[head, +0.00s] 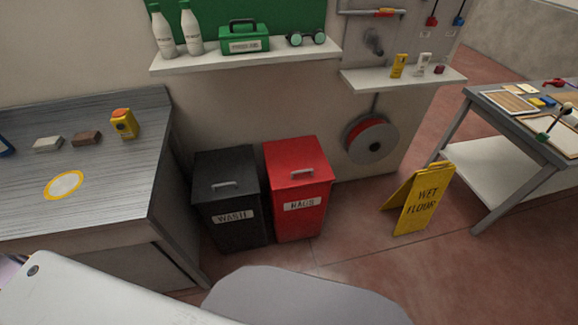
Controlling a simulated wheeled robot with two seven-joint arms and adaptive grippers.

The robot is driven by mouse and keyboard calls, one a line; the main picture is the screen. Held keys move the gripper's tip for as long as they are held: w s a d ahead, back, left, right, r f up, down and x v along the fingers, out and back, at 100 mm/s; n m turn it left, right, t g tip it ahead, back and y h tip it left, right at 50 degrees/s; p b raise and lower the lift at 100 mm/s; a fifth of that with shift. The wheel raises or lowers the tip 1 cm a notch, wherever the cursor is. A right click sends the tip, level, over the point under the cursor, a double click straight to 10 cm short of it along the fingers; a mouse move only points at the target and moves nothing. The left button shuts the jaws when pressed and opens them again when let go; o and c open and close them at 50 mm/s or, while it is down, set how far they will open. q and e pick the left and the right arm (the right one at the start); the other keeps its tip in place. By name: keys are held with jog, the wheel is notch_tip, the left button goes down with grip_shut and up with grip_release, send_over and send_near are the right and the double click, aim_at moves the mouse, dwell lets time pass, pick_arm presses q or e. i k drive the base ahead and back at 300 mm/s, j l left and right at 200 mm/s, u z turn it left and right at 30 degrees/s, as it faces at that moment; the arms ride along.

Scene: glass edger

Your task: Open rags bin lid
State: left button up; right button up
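The rags bin (299,218) is red, with a white label reading RAGS on its front. It stands on the floor against the wall, near the middle of the head view. Its red lid (296,153) is down, with a small grey handle (302,171) near the front edge. Neither gripper shows in this view, so I cannot see how they stand relative to the bin.
A black waste bin (229,232) stands close against the rags bin's left side. A grey workbench (100,170) is further left. A yellow wet floor sign (421,207) stands to the right. A shelf (235,61) hangs above. Floor before the bins looks clear.

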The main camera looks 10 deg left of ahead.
aim_at(299, 161)
jog(key=i+l+u, duration=0.45)
jog(key=l, duration=0.15)
jog(key=l+u, duration=0.2)
jog(key=i+l+u, duration=0.1)
jog(key=l+u, duration=0.15)
jog(key=l, duration=0.25)
